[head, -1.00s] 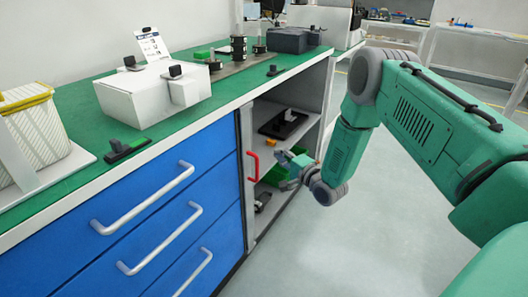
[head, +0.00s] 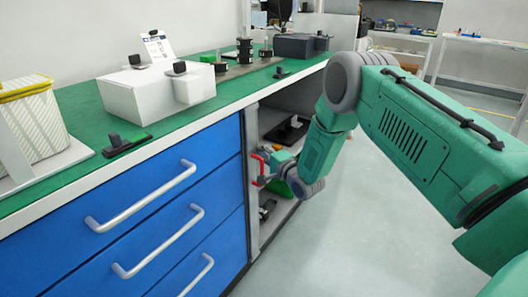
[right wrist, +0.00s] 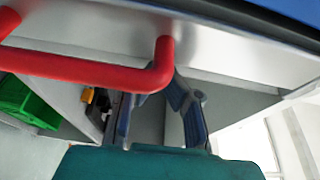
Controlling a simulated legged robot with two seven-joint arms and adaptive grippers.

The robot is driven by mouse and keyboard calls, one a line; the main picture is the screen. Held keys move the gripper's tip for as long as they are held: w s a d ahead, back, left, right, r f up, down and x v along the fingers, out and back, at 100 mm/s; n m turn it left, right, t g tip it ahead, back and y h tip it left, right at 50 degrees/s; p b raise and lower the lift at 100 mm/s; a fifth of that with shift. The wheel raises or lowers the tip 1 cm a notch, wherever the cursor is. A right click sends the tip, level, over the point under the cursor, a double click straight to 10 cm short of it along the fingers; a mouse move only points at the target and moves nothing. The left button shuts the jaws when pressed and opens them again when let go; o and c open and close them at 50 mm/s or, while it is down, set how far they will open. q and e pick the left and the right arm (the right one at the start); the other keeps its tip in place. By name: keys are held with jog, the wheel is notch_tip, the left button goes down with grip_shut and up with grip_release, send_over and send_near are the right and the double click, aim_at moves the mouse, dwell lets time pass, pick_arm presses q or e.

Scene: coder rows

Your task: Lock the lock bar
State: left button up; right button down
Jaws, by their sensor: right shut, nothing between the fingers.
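The lock bar (head: 251,140) is a grey upright strip along the right edge of the blue drawers. Its red handle (head: 254,166) juts out near mid-height. The handle crosses the right wrist view (right wrist: 85,68) from the left and bends up to the grey bar (right wrist: 205,50). My right gripper (head: 267,165) is shut and empty, right at the handle. In the right wrist view its fingers (right wrist: 168,88) sit just below and partly behind the handle's bend; I cannot tell whether they touch it. My left gripper is not in view.
The blue drawers (head: 120,215) have white pull handles. Right of the bar, an open shelf (head: 285,160) holds a black item and a green bin (right wrist: 28,100). The green worktop (head: 85,95) above bears a white box (head: 140,95). Floor to the right is clear.

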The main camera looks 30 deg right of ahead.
aim_at(256, 156)
jog(key=shift+a, duration=0.1)
jog(key=a, duration=0.1)
jog(key=s+a+p, duration=0.1)
jog(key=a, duration=0.1)
jog(key=shift+s+a+r, duration=0.1)
jog(key=shift+s+a, duration=0.05)
jog(key=shift+s, duration=0.05)
dwell(0.3)
